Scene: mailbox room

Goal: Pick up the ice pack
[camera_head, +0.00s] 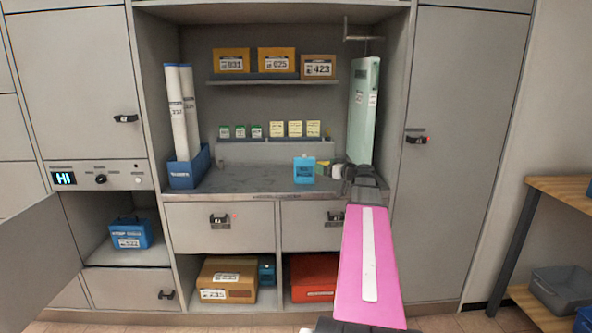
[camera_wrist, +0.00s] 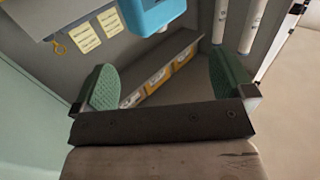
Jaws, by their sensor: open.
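The light-blue block on the counter, which looks like the ice pack (camera_head: 304,171), stands upright near the counter's front edge with a label on its face. It also shows in the wrist view (camera_wrist: 152,14), cut off by the top edge. My gripper (camera_head: 362,178) is over the right part of the counter, to the right of the ice pack and apart from it. In the wrist view, my gripper's green finger pads (camera_wrist: 166,84) are wide apart with nothing held between them.
A tall pale-green panel (camera_head: 363,105) stands close behind my gripper. Small items, including a white roll (camera_head: 337,171), sit between the pack and gripper. A blue bin (camera_head: 188,170) with white tubes stands at left. A shelf (camera_head: 272,82) with boxes hangs above.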

